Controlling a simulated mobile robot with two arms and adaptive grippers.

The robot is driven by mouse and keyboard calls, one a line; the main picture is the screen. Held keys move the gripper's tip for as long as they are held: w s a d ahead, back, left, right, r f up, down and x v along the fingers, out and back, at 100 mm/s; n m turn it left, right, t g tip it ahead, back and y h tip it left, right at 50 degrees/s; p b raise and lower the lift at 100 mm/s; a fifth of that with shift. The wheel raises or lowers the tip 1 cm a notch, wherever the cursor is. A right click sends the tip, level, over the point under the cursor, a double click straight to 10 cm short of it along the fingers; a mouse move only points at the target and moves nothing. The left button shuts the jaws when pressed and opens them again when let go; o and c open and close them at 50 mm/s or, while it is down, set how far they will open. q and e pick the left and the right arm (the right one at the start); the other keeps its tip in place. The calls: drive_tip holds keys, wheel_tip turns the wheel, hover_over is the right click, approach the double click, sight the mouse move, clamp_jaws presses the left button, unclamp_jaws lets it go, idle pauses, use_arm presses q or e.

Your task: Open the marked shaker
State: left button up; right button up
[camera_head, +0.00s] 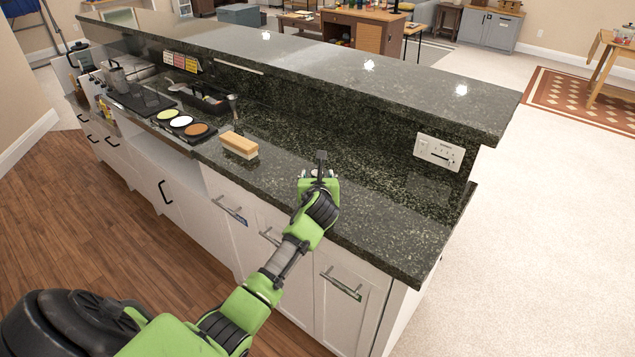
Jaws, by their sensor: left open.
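My left arm reaches from the lower left to the dark granite counter (375,205). Its left gripper (320,165) is over the counter's front part, with its fingers pointing away from me. The fingers are small and seen from behind; they are open, and I see nothing held between them. I cannot make out a marked shaker for certain. A metal container (116,76) stands at the far left end of the counter, too small to tell whether it is the shaker. My right gripper is not in view.
A wooden block-shaped brush (239,145) lies left of my gripper. Farther left are a tray of coloured round wells (183,122) and a dark caddy (205,98). A raised granite ledge (330,75) runs behind. A white outlet panel (438,152) is at right. Counter right of the gripper is clear.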

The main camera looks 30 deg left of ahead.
use_arm(q)
drive_tip(key=shift+w+a+f, duration=0.1)
drive_tip(key=shift+w+a, duration=0.05)
drive_tip(key=shift+w, duration=0.05)
drive_tip(key=c, duration=1.2)
drive_tip(key=shift+c, duration=0.2)
clamp_jaws()
